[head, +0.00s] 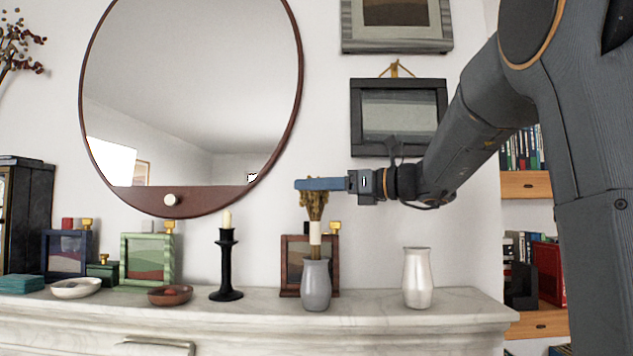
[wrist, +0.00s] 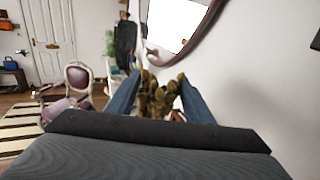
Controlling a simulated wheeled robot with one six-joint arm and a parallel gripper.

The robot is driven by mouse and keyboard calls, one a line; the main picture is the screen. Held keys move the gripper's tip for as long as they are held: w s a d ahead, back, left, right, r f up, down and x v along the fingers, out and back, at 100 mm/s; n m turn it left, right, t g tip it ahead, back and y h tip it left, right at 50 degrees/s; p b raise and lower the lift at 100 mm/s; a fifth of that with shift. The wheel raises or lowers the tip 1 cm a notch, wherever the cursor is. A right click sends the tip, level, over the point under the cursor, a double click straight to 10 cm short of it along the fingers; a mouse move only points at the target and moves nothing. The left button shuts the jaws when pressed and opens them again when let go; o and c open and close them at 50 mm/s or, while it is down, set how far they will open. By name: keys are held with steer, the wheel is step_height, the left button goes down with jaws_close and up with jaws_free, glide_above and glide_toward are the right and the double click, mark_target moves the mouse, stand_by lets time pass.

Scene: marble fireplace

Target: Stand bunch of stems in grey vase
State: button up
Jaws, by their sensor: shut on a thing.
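The bunch of stems (head: 314,206) has brownish-yellow heads and a pale wrap around its middle. It is upright, and its lower stems reach down to the mouth of the grey vase (head: 316,287). They look to be inside the mouth, but their lower ends are hidden. In the wrist view the bunch's heads (wrist: 158,98) show between the two blue fingers. The grey vase stands upright on the marble mantel (head: 375,303).
A silvery-white vase (head: 418,280) stands to the right. A brown picture frame (head: 292,250) is close behind the grey vase. A black candlestick (head: 227,268) stands to the left, beside a brown dish (head: 170,296). The mantel between the two vases is clear.

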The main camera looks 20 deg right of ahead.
steer(key=o, duration=1.4)
steer(key=b+v, duration=0.2)
steer(key=v, duration=0.6)
steer(key=shift+a, duration=0.1)
steer(key=shift+r, duration=0.1)
